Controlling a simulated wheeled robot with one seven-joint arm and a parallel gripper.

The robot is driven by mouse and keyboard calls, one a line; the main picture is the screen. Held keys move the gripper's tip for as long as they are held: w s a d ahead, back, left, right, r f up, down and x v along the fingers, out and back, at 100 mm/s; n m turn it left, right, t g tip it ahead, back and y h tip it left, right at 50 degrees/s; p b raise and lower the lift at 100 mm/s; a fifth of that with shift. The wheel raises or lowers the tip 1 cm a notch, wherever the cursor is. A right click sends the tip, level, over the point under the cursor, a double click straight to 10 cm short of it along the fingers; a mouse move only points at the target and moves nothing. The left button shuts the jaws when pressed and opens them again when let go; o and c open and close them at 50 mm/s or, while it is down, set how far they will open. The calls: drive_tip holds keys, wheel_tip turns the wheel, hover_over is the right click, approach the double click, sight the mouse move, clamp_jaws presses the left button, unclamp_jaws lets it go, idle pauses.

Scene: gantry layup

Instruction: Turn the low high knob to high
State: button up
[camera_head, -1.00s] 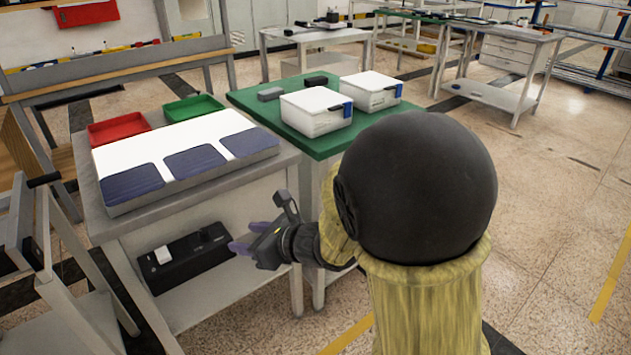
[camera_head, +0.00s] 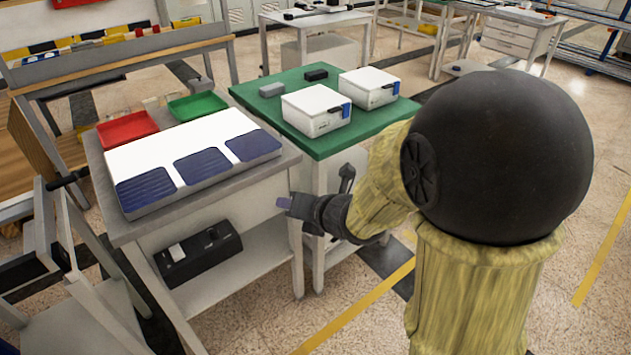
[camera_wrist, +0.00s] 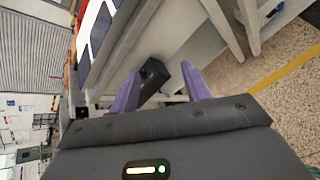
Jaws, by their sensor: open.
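A black box-shaped device (camera_head: 199,254) lies on the lower shelf of the grey table at the left, with a white block-like part (camera_head: 177,252) and a small dark part on its top. No low or high marking can be read, and I cannot tell which part is the knob. My gripper (camera_head: 283,203) is open and empty, to the right of the device and apart from it, near the table's right end. In the wrist view, my purple fingers (camera_wrist: 160,70) are spread, with the black device (camera_wrist: 152,80) showing beyond and between them.
The grey table's top (camera_head: 120,222) overhangs the shelf (camera_head: 245,285), and its legs stand near my gripper. A white panel with dark blue pads (camera_head: 190,150), red (camera_head: 127,129) and green (camera_head: 197,106) trays lie above. A green table (camera_head: 300,142) with white boxes adjoins.

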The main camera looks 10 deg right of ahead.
drive_tip(key=d+r+m+p, duration=0.1)
drive_tip(key=m, duration=0.1)
drive_tip(key=d+r+m+h+p, duration=0.1)
drive_tip(key=m, duration=0.1)
drive_tip(key=d+r+m+h+p, duration=0.1)
drive_tip(key=m, duration=0.1)
drive_tip(key=shift+s+d+r+p, duration=0.1)
drive_tip(key=shift+s+d+p, duration=0.05)
drive_tip(key=shift+d+p, duration=0.2)
drive_tip(key=c, duration=0.3)
drive_tip(key=w+a+f+n+g+y, duration=0.25)
drive_tip(key=w+a+n+y, duration=0.45)
drive_tip(key=n, duration=0.5)
wheel_tip(320, 180, down, 8)
drive_tip(key=n+g+y+p, duration=0.1)
drive_tip(key=n+g, duration=0.5)
drive_tip(key=n, duration=0.6)
drive_tip(key=shift+a+r+n+y, duration=0.2)
drive_tip(key=shift+a+n+y, duration=0.2)
drive_tip(key=shift+y, duration=0.2)
